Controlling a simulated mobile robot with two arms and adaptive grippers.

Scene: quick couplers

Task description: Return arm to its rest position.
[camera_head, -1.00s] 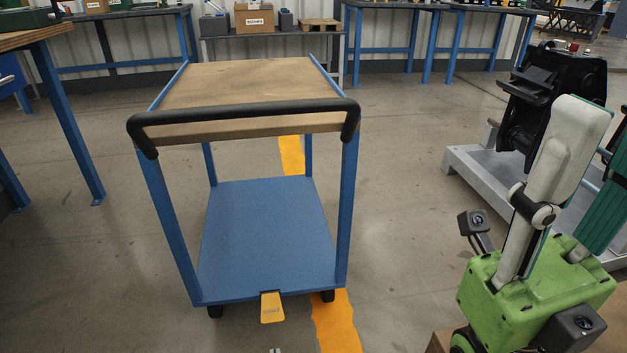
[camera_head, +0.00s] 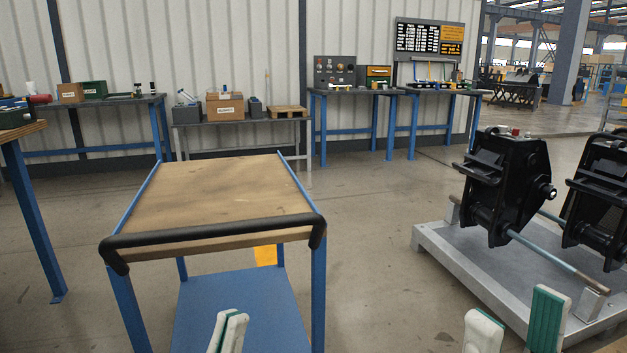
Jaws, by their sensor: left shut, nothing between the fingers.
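My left gripper (camera_head: 232,318) shows at the bottom edge, in front of the cart's lower shelf in the picture. Its two pale fingertips are together with nothing between them. My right gripper (camera_head: 515,304) shows at the bottom right. Its two fingers, with white and green faces, point up and stand clearly apart with nothing between them. The rest of both grippers and both arms is below the picture.
A blue cart (camera_head: 220,192) with a wooden top and black handle stands ahead. Black couplers (camera_head: 505,185) stand on a grey metal pallet (camera_head: 440,250) to the right. A workbench (camera_head: 22,131) is at the left edge. Benches line the back wall. Floor between cart and pallet is clear.

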